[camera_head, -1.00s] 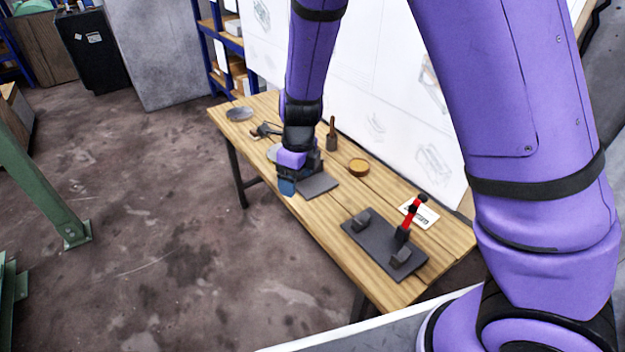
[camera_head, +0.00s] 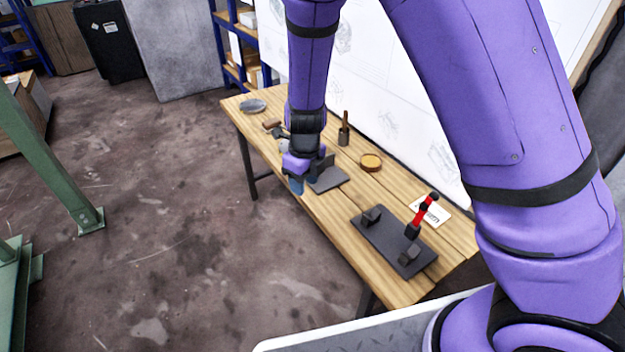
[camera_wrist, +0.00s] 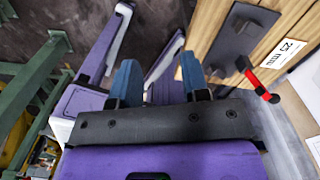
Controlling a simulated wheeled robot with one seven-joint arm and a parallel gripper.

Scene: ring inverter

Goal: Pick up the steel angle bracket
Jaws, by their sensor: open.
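A dark grey piece with a flat leg and what looks like an upright leg, apparently the steel angle bracket (camera_head: 330,182), lies on the wooden workbench near its front edge. My gripper (camera_head: 296,184) is just left of it, at the bench's front edge, and partly covers that area. I cannot tell whether they touch. In the wrist view, the two blue fingertips of my gripper (camera_wrist: 158,78) stand apart with nothing visible between them. The bracket cannot be made out in the wrist view.
On the workbench (camera_head: 390,283), a dark plate (camera_head: 385,240) carries blocks and a red-handled tool (camera_head: 427,203), beside a white card (camera_head: 437,214). A round yellowish dish (camera_head: 371,161), a wooden-handled tool (camera_head: 344,130) and a grey dish (camera_head: 253,106) stand farther back. A white board rises behind.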

